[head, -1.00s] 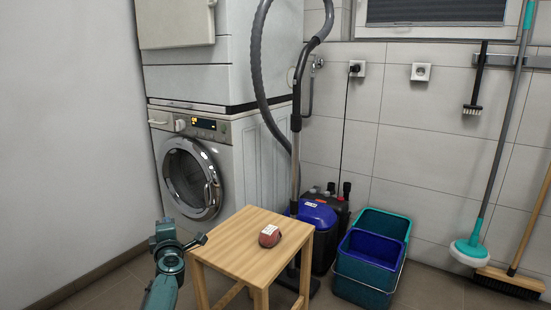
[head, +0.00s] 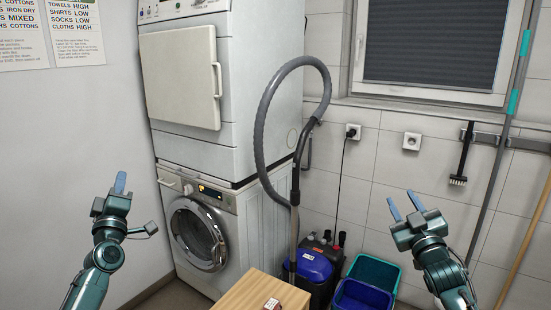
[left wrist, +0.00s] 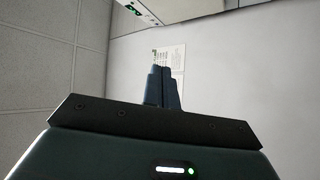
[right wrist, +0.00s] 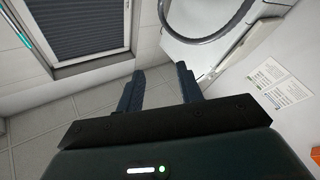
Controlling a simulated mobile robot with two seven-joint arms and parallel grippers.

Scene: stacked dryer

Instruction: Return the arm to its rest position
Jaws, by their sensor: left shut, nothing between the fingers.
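My left gripper (head: 120,183) is raised on the left side of the head view, in front of the bare wall, with its fingers pointing up. Its fingers are together and empty in the left wrist view (left wrist: 162,87). My right gripper (head: 405,205) is raised on the right side of the head view, in front of the tiled wall. Its two fingers are apart with nothing between them, as the right wrist view (right wrist: 160,88) also shows. Both arms are bent upward and touch nothing that I can see.
A wooden stool (head: 245,292) with a small red-and-white object (head: 272,304) stands low in front. The washer (head: 198,235) and dryer (head: 185,75) are stacked behind. A vacuum cleaner (head: 314,264), its grey hose (head: 262,115) and blue bucket (head: 362,296) stand right of the stool.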

